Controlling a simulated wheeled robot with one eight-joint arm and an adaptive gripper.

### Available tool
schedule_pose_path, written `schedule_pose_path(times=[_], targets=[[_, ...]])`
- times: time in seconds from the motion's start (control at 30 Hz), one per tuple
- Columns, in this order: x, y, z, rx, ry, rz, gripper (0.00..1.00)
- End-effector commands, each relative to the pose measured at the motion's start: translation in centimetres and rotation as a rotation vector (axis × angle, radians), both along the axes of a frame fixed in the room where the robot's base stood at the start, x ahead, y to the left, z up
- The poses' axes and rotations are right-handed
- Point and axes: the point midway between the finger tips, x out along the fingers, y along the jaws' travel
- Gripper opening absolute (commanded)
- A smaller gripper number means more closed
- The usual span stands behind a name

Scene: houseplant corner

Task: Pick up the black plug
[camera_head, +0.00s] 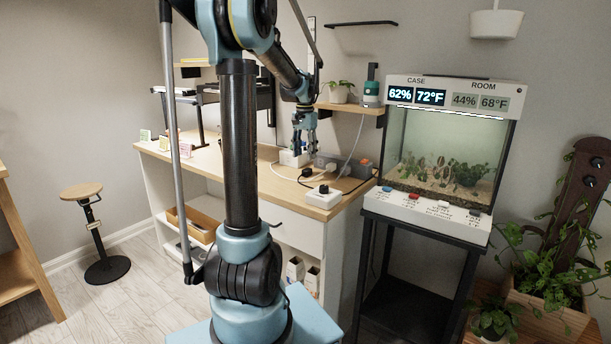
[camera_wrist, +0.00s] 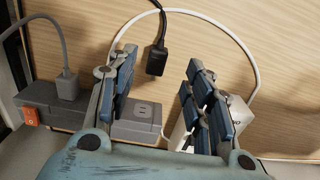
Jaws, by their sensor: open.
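The black plug (camera_wrist: 156,60) lies on the wooden top in the wrist view, its cord running up out of the picture. In the head view a small black plug (camera_head: 306,172) shows on the bench just below my gripper (camera_head: 304,150). My gripper (camera_wrist: 162,62) is open and empty. In the wrist view its blue fingers stand on either side of the plug, with clear space at both sides. I cannot tell how far above the plug the fingertips are.
A grey power strip (camera_wrist: 138,132) with an orange switch and a grey plug (camera_wrist: 66,85) lies left in the wrist view. A white box (camera_wrist: 238,112) is partly hidden behind the right fingers. A white cable (camera_wrist: 228,32) loops around the plug. A terrarium (camera_head: 440,150) stands right.

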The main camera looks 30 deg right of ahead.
Motion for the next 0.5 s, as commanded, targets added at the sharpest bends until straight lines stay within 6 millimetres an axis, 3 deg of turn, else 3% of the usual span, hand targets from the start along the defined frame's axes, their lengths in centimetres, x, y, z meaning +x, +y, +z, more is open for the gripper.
schedule_pose_path(times=[0.1, 0.37, 0.5], targets=[[0.0, 0.0, -1.4, 0.0, 0.0, 0.0, 0.47], [0.0, 0.0, -2.9, 0.0, 0.0, 0.0, 0.47], [0.0, -0.1, -4.8, 0.0, 0.0, 0.0, 0.47]])
